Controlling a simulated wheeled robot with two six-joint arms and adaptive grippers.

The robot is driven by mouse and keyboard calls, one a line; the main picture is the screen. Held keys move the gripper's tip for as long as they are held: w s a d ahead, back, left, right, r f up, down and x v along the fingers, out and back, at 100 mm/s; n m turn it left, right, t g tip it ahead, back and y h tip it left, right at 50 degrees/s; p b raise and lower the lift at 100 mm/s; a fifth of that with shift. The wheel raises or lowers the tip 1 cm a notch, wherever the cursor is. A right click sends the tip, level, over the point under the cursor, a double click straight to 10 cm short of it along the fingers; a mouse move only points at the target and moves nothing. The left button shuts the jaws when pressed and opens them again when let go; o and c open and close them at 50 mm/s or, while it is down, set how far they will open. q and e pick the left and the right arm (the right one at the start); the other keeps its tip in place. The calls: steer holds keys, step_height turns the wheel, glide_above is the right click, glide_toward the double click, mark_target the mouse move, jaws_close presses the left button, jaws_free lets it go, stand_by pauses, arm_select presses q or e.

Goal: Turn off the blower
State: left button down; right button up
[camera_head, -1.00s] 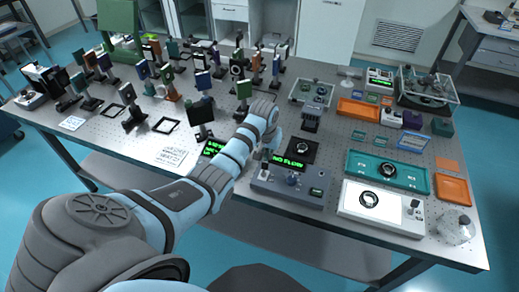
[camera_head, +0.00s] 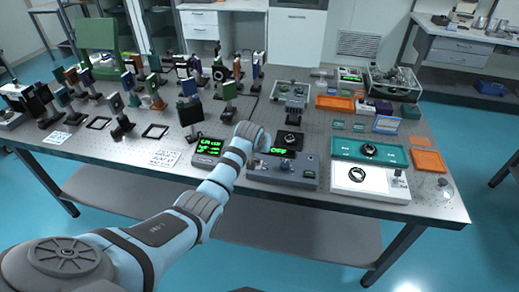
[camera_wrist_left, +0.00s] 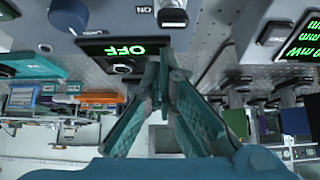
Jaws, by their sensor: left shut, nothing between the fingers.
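The blower's grey control box (camera_head: 285,174) sits at the table's front edge, with a blue knob and a small display at its right. A black display (camera_head: 279,152) on it reads OFF in green. In the head view, my arm hides most of this gripper. My right gripper is not in view.
A green-lettered meter (camera_head: 208,147) stands left of the box. Many post-mounted optics crowd the table's left side. A white device (camera_head: 370,184) and a teal tray (camera_head: 395,155) are at right. A bare strip of tabletop (camera_head: 320,203) runs along the front edge.

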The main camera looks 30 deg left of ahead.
arm_select(q)
steer(key=shift+w+a+f+p, duration=0.2)
steer(key=shift+w+a+p, duration=0.15)
steer(key=shift+w+a, duration=0.2)
steer(key=shift+s+r, duration=0.15)
steer(key=shift+r, duration=0.15)
steer(key=shift+p+v, duration=0.7)
steer(key=shift+v, duration=0.25)
steer(key=shift+w+a+f, duration=0.1)
steer(key=shift+w+f, duration=0.15)
steer(key=shift+w, duration=0.2)
steer(key=shift+w+r, duration=0.2)
steer(key=s+f+p+v, duration=0.1)
steer(key=p+v, duration=0.1)
steer(key=v, duration=0.6)
steer(key=shift+d, duration=0.25)
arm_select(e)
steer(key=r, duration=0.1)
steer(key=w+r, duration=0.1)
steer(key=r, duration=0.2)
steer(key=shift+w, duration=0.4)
arm_select(q)
steer(key=shift+s, duration=0.2)
